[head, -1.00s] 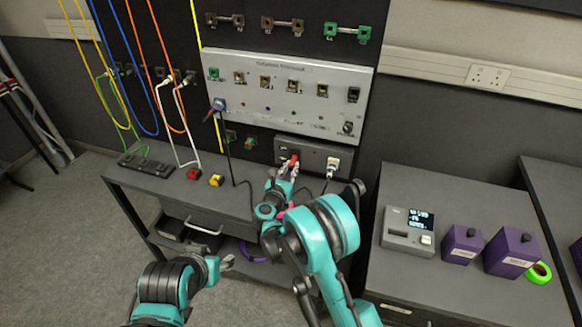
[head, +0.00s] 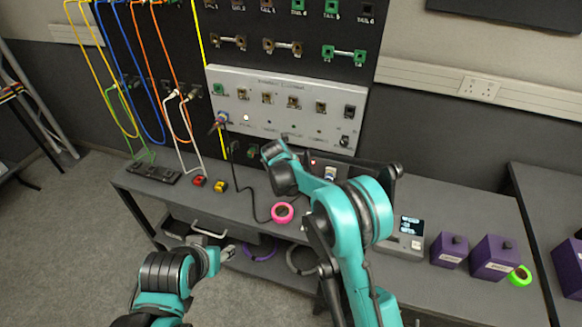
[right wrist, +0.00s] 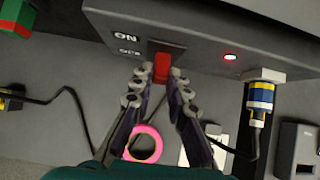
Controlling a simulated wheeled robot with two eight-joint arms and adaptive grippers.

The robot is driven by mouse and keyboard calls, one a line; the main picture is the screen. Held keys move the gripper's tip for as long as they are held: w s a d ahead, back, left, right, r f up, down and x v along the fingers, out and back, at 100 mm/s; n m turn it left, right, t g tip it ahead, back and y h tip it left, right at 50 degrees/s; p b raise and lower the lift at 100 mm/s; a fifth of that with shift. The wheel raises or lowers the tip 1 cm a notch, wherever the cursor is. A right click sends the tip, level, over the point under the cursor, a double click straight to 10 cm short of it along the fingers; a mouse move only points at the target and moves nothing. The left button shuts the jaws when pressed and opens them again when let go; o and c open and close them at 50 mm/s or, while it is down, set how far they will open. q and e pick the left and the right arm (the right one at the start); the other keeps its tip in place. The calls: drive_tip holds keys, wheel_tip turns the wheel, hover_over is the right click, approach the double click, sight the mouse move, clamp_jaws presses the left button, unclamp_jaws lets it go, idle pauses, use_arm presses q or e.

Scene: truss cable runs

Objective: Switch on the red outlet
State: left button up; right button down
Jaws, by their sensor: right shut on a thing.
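The outlet is a dark box (right wrist: 200,35) with a red rocker switch (right wrist: 162,68) beside an "ON" label. A red light (right wrist: 230,57) on it is lit, and a blue, white and yellow plug (right wrist: 260,100) sits at its right. My right gripper (right wrist: 157,76) is shut on the red switch, one finger at each side of it. In the head view my right arm hides that gripper and most of the outlet; the red light (head: 313,161) shows past it. My left gripper (head: 226,252) is low by the bench front, too small to tell open from shut.
A pink ring (head: 282,212) and a black cable lie on the bench. A silver panel (head: 285,122) with several sockets is above. Red and yellow blocks (head: 220,186) stand left. A display box (head: 404,240) and purple boxes (head: 493,258) stand right.

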drive_tip(key=shift+w+d+r+g+p, duration=0.1)
drive_tip(key=shift+w+r+g+p, duration=0.15)
drive_tip(key=shift+g, duration=0.25)
drive_tip(key=c, duration=1.5)
unclamp_jaws()
drive_tip(key=v, duration=1.2)
drive_tip(key=shift+w+d, duration=0.1)
drive_tip(key=shift+d, duration=0.1)
